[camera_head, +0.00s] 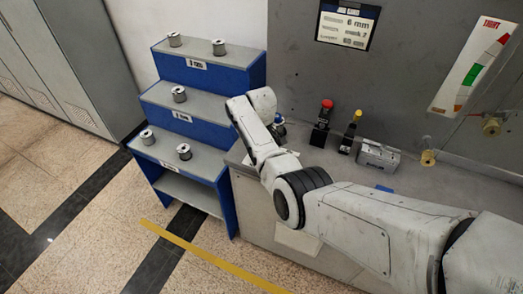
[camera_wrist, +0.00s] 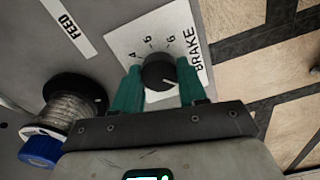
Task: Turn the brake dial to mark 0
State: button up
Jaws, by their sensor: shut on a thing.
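The brake dial is a black round knob (camera_wrist: 159,73) on a white plate (camera_wrist: 120,42) printed BRAKE with numbered marks, seen in the wrist view. The marks I can make out include a 4 and 6s; the rest are hidden or too small. I cannot tell which mark the knob points at. My gripper (camera_wrist: 159,82) has its two green fingers on either side of the knob, shut on it. In the head view my arm covers the dial and the fingertips.
A spool of wire (camera_wrist: 75,98) with a blue part sits beside my gripper, near a FEED label (camera_wrist: 68,27). In the head view, a blue stepped rack (camera_head: 205,75) with several spools stands left. Red-topped (camera_head: 321,125) and yellow-topped (camera_head: 350,130) controls stand behind my arm.

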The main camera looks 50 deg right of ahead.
jog(key=shift+w+r, duration=0.2)
dwell(0.4)
jog(key=o, duration=1.1)
jog(key=shift+s+f, duration=0.1)
jog(key=shift+s, duration=0.05)
jog(key=shift+c, duration=0.2)
notch_tip(320, 180, up, 11)
jog(key=shift+b, duration=0.45)
jog(key=shift+f, duration=0.15)
